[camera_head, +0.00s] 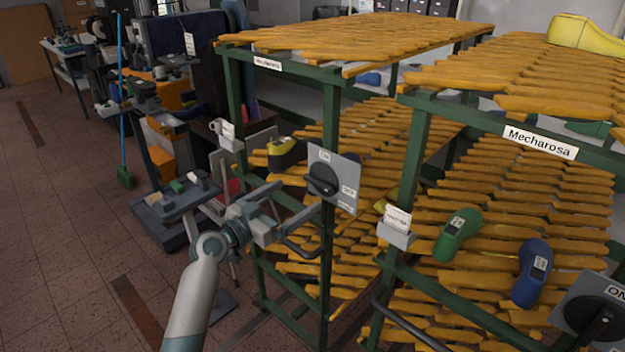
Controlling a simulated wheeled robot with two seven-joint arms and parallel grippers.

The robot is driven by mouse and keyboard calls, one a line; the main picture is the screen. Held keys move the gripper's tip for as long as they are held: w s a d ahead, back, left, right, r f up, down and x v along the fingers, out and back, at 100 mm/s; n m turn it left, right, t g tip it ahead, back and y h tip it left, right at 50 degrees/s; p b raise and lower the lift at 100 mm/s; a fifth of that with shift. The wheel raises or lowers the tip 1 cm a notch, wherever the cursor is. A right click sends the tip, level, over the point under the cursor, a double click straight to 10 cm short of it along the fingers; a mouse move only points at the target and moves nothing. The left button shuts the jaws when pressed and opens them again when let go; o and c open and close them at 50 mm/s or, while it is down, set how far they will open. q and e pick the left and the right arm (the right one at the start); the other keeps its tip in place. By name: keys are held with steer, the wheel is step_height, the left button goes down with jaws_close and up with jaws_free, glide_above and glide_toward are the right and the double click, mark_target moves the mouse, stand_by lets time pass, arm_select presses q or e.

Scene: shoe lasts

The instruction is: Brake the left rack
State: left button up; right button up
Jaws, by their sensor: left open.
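The left rack (332,115) is a green metal frame with orange slatted shelves. Its brake is a black rotary knob (322,180) on a grey plate (345,172) with an ON label at the top and more labels at the lower right. The knob's handle points left. My left gripper (299,223) is open and empty, just below and left of the plate. It appears close to the rack's front post, but I cannot tell whether it touches. My right gripper is not in view.
The right rack (412,160) stands close beside, with its own knob plate (596,308). It bears a green shoe last (457,235) and a blue shoe last (532,272). A yellow-black last (286,153) lies on the left rack.

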mark_target(316, 183)
arm_select(q)
steer(key=p+x, duration=0.2)
steer(key=x, duration=0.6)
steer(key=c, duration=1)
steer(key=shift+c, duration=0.2)
